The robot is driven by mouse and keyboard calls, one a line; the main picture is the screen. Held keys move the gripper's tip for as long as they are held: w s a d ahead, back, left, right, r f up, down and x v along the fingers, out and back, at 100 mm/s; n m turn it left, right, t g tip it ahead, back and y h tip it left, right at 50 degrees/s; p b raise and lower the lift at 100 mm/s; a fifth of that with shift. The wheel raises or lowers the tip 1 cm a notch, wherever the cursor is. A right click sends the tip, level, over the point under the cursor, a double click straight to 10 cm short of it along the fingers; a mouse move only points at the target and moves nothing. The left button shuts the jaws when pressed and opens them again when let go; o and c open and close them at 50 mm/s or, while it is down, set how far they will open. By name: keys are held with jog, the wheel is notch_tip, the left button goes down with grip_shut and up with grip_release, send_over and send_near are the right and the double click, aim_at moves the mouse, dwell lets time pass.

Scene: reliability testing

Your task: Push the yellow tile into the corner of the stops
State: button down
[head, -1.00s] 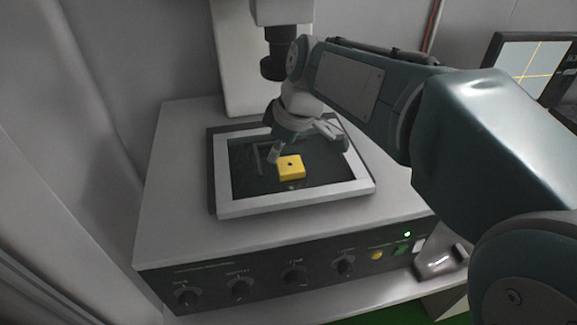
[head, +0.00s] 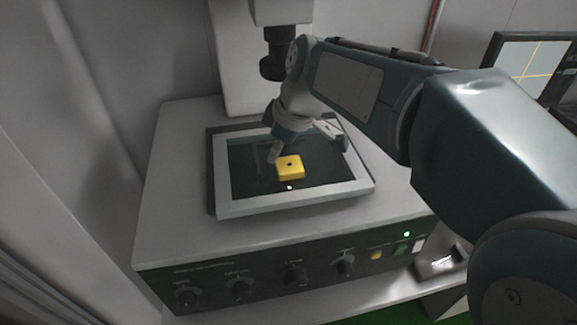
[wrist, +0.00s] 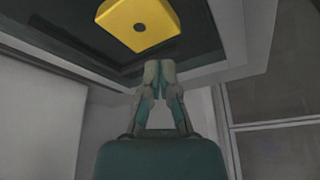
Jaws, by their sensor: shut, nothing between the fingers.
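The yellow tile (head: 291,174) lies flat on the dark glass inside the light frame, and has a dark hole in its top. It also shows at the top of the wrist view (wrist: 120,22). My gripper (head: 273,156) is low at the tile's upper left edge in the head view; whether it touches the tile I cannot tell. In the wrist view its fingertips (wrist: 160,68) are together with nothing between them, and the tile is beyond them. The stops (head: 258,161) show only faintly on the glass, left of the gripper; their corner is hard to make out.
The light frame (head: 296,199) borders the dark glass on all sides. A microscope-like column (head: 230,60) with a dark lens (head: 273,66) stands behind it. Knobs line the housing's front. Bare glass lies left and right of the tile.

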aim_at(294, 163)
jog(key=shift+w+d, duration=0.4)
jog(key=shift+d, duration=0.95)
jog(key=shift+w+d, duration=0.35)
jog(key=shift+d, duration=1)
jog(key=shift+w+d, duration=0.4)
jog(key=shift+d, duration=0.95)
jog(key=shift+f, duration=1.7)
jog(key=shift+r, duration=0.15)
jog(key=shift+a, duration=0.15)
jog(key=shift+s+a, duration=0.2)
jog(key=shift+a, duration=0.5)
jog(key=shift+s+a, duration=0.25)
jog(key=shift+a, duration=0.5)
jog(key=shift+s+a, duration=0.2)
jog(key=shift+a, duration=0.5)
jog(key=shift+d, duration=0.1)
jog(key=shift+w+v, duration=0.25)
jog(key=shift+v, duration=0.85)
jog(key=shift+w+v, duration=0.25)
jog(key=shift+v, duration=0.85)
jog(key=shift+d, duration=0.2)
